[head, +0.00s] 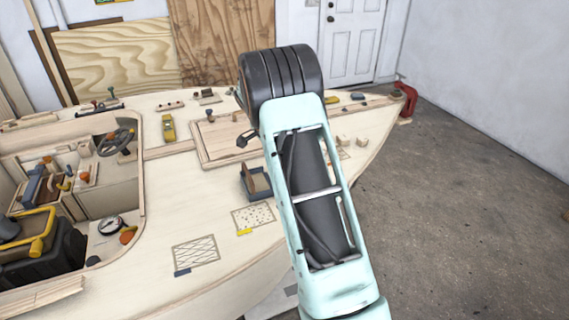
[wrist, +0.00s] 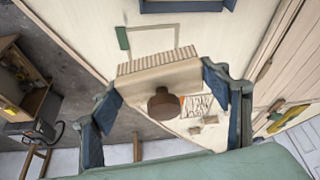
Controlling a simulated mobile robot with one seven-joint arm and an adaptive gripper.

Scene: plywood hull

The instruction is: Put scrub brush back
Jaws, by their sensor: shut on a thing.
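In the wrist view, the scrub brush (wrist: 150,80) has a pale wooden block, a row of bristles along its upper side and a round brown knob. My gripper (wrist: 160,90) is shut on the block's two ends, one blue-grey finger at each end. The pale deck shows beyond the brush; I cannot tell whether they touch. A drawn rectangle with a green tab (wrist: 122,38) lies just beyond the bristles, partly covered by the brush. In the head view, a little of my gripper (head: 247,138) shows left of my arm; the brush is hidden there.
A steering wheel (head: 116,142) stands in the open cockpit at left. A red clamp (head: 405,102) grips the bow. Open floor lies right.

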